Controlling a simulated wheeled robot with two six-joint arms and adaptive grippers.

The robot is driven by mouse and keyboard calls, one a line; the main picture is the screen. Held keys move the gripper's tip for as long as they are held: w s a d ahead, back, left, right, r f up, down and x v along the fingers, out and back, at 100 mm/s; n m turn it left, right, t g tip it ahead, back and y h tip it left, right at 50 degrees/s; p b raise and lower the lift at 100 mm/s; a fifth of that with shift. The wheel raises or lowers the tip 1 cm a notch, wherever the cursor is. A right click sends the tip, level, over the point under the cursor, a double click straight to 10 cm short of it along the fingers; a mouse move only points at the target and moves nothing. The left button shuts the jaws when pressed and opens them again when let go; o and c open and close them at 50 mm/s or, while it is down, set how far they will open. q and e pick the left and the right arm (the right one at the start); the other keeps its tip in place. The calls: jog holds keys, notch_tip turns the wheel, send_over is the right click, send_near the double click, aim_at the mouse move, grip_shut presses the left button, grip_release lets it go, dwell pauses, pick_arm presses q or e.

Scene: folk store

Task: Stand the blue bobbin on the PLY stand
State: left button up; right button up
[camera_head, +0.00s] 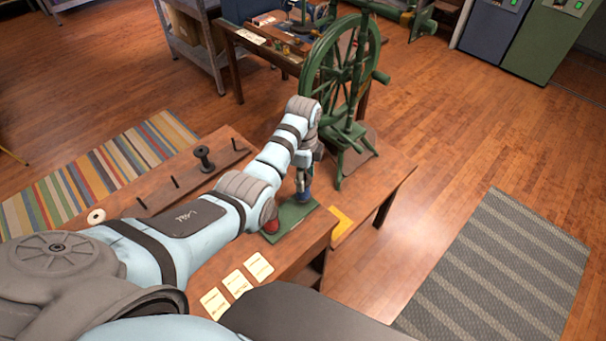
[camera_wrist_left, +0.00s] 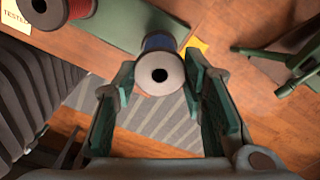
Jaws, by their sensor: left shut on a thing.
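The blue bobbin (camera_head: 304,197) is between the fingers of my left gripper (camera_head: 304,178), above or on the right part of a green flat stand (camera_head: 292,220) on the wooden table. In the left wrist view the bobbin (camera_wrist_left: 160,72) shows its pale round end with a dark hole, upright between the two green finger pads of my left gripper (camera_wrist_left: 163,92). The green stand (camera_wrist_left: 130,22) lies just beyond it. I cannot tell whether the bobbin touches the stand, and no PLY lettering is readable. A red bobbin (camera_head: 270,224) stands on the stand's left end. My right gripper is out of view.
A green spinning wheel (camera_head: 343,75) stands close behind my left gripper. A pegged wooden rack (camera_head: 150,200) holds a dark bobbin (camera_head: 204,157). Note cards (camera_head: 238,283) lie near the table's front, and a yellow sheet (camera_head: 342,222) lies right of the stand.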

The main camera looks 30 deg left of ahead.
pick_arm(q)
jog(key=shift+f+b, duration=0.65)
jog(key=shift+f, duration=0.5)
jog(key=o, duration=0.9)
jog(key=shift+w, duration=0.1)
notch_tip(320, 180, up, 8)
jog(key=shift+f, duration=0.2)
